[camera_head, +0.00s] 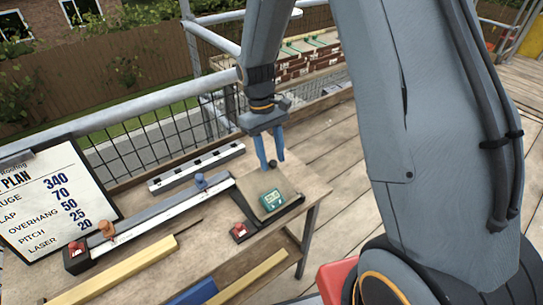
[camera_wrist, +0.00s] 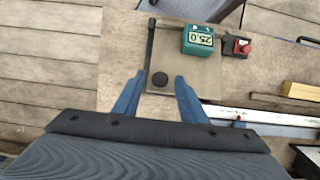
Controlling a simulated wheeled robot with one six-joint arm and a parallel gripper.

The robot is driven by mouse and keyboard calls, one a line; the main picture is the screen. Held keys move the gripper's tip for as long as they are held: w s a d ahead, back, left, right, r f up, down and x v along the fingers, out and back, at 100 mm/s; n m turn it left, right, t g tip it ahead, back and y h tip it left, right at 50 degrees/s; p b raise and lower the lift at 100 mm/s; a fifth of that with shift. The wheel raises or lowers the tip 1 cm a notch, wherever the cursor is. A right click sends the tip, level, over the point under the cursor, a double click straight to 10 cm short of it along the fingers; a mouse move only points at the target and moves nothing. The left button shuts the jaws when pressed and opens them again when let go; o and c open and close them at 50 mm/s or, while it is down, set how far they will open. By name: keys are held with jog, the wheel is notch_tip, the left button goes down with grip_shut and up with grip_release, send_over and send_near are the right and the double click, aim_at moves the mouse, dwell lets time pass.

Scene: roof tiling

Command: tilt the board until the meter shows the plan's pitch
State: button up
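The small tilting board (camera_head: 285,186) is at the right end of the workbench, raised at an angle over a dark base. The teal meter (camera_head: 271,200) sits on it; in the wrist view the meter (camera_wrist: 199,40) reads 25.0, upside down. A round black knob (camera_wrist: 159,79) is on the board. My gripper (camera_wrist: 159,82) is open, with its blue fingers on either side of the knob and gaps between. The head view shows my gripper (camera_head: 271,163) at the board's far edge. The plan sheet (camera_head: 55,205) at left lists pitch 25.
A long rail (camera_head: 150,222) with a blue stop (camera_head: 200,181) and an orange stop (camera_head: 107,229) lies along the bench. A red button box (camera_head: 239,231) is beside the board. A slotted bar (camera_head: 196,166) lies behind. Yellow timber (camera_head: 125,268) lies in front.

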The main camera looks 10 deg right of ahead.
jog(key=b+v, duration=0.2)
jog(key=v, duration=0.5)
jog(key=shift+r, duration=0.35)
jog(key=s+d+m+t+y, duration=0.1)
jog(key=s+d+m+t, duration=0.3)
jog(key=s, duration=1)
jog(key=shift+s+d+m, duration=0.3)
jog(key=shift+s+d, duration=0.05)
jog(key=shift+d, duration=0.3)
jog(key=shift+f, duration=0.1)
dwell(2.1)
